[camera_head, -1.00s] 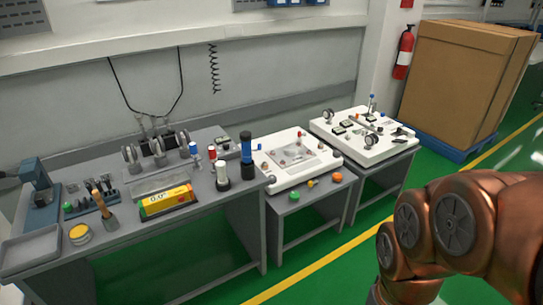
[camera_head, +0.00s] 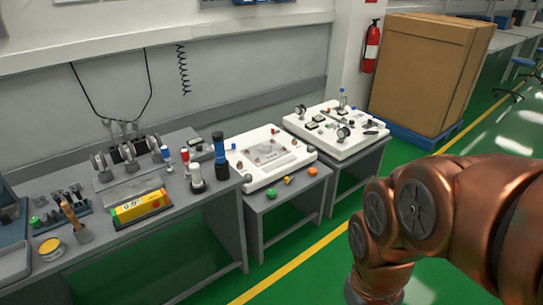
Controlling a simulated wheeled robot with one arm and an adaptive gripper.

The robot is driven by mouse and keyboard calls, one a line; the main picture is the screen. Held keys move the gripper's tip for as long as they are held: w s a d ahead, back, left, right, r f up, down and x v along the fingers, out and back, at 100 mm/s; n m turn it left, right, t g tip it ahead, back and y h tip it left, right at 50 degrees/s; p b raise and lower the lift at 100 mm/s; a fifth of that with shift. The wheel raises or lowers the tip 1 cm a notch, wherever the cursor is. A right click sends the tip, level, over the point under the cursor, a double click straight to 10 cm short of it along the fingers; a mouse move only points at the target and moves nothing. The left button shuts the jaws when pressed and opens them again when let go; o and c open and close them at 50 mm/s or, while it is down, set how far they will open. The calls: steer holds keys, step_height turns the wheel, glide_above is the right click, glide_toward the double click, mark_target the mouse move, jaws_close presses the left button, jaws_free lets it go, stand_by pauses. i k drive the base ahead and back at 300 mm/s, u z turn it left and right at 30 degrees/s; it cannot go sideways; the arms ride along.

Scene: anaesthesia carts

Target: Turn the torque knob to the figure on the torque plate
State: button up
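I cannot tell the torque knob or a torque plate with a figure apart at this distance. Several small knobs and gauges sit on a white panel (camera_head: 262,176) on the middle bench and on a second white panel (camera_head: 338,148) on the right bench. A yellow-green box (camera_head: 140,208) marked with what looks like "0.0" lies on the left bench. My copper-coloured arm fills the lower right of the view. My gripper is out of view, so what it holds cannot be seen.
The left grey bench (camera_head: 110,245) carries upright cylinders, including a blue and black one (camera_head: 220,150), and small tools. Green, yellow and orange knobs line the middle bench's front. A large brown box (camera_head: 425,75) stands behind right. Green floor (camera_head: 290,280) is clear before the benches.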

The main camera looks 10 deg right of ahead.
mark_target(199, 148)
steer(key=u, duration=0.4)
steer(key=i, duration=0.9)
steer(key=u, duration=0.7)
steer(key=i, duration=1.2)
steer(key=u, duration=0.05)
